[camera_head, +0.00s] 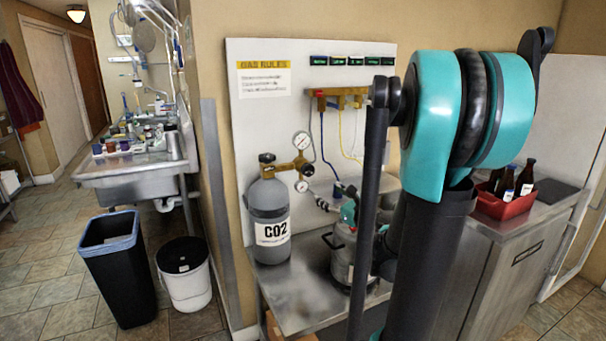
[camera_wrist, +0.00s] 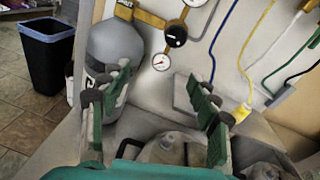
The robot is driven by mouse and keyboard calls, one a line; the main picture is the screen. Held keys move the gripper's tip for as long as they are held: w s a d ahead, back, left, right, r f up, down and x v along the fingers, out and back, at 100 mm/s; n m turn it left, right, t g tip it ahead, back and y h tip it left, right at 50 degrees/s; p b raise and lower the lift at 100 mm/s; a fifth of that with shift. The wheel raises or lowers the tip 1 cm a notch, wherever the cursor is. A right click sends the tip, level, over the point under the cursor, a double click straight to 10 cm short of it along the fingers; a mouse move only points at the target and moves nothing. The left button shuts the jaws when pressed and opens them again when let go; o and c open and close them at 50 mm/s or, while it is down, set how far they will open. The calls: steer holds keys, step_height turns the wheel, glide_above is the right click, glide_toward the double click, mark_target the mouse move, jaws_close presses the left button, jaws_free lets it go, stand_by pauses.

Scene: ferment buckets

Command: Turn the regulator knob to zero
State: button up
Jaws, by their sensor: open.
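The grey CO2 cylinder (camera_head: 268,215) stands upright on the metal bench, with a brass regulator (camera_head: 289,168) and two round white gauges at its top right. In the wrist view the regulator's round black knob (camera_wrist: 176,36) sits between the gauges, just above the lower gauge (camera_wrist: 161,62). In the head view the knob is too small to make out surely; its setting cannot be read. The left finger overlaps the cylinder in the wrist view. My arm partly hides the gripper in the head view.
A metal keg (camera_head: 343,262) stands on the bench (camera_head: 290,301) below my gripper. Blue and yellow hoses hang from a brass manifold (camera_head: 340,97) on the white board. A red crate (camera_head: 506,205) of bottles is at right. Buckets stand on the floor at left.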

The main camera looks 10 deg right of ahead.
mark_target(310, 172)
steer(key=w+a+m, duration=0.1)
steer(key=w, duration=0.4)
steer(key=w+a+r, duration=0.1)
steer(key=w+a, duration=0.1)
steer(key=w, duration=0.4)
steer(key=w+a+m+t, duration=0.1)
steer(key=w, duration=0.5)
steer(key=shift+w+a+r+m+h, duration=0.1)
steer(key=shift+a+r+m+h, duration=0.1)
steer(key=shift+m+h, duration=0.1)
steer(key=shift+c, duration=0.6)
steer(key=c, duration=1)
steer(key=shift+c, duration=0.2)
